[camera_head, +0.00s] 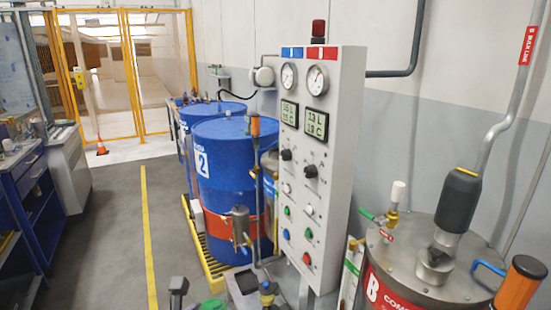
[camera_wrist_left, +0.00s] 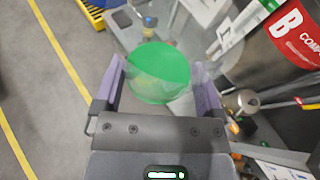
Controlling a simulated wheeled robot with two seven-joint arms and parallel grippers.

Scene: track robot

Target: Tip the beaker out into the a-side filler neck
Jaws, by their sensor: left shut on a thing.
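In the left wrist view, my left gripper (camera_wrist_left: 155,85) has its purple fingers on either side of a clear beaker (camera_wrist_left: 160,75). A round green surface shows in the beaker, probably its liquid. The gripper is shut on the beaker. In the head view, only a bit of the green beaker (camera_head: 213,304) shows at the bottom edge. I cannot make out the a-side filler neck for certain in either view. A tank marked B (camera_head: 400,295) stands at the right, with a metal neck (camera_head: 433,268) on its lid. My right gripper is not in view.
A grey control panel (camera_head: 335,130) with gauges stands mid-view, right of blue drums (camera_head: 235,150). A dark coupling (camera_head: 455,205) on the bulk line sits above the B neck.

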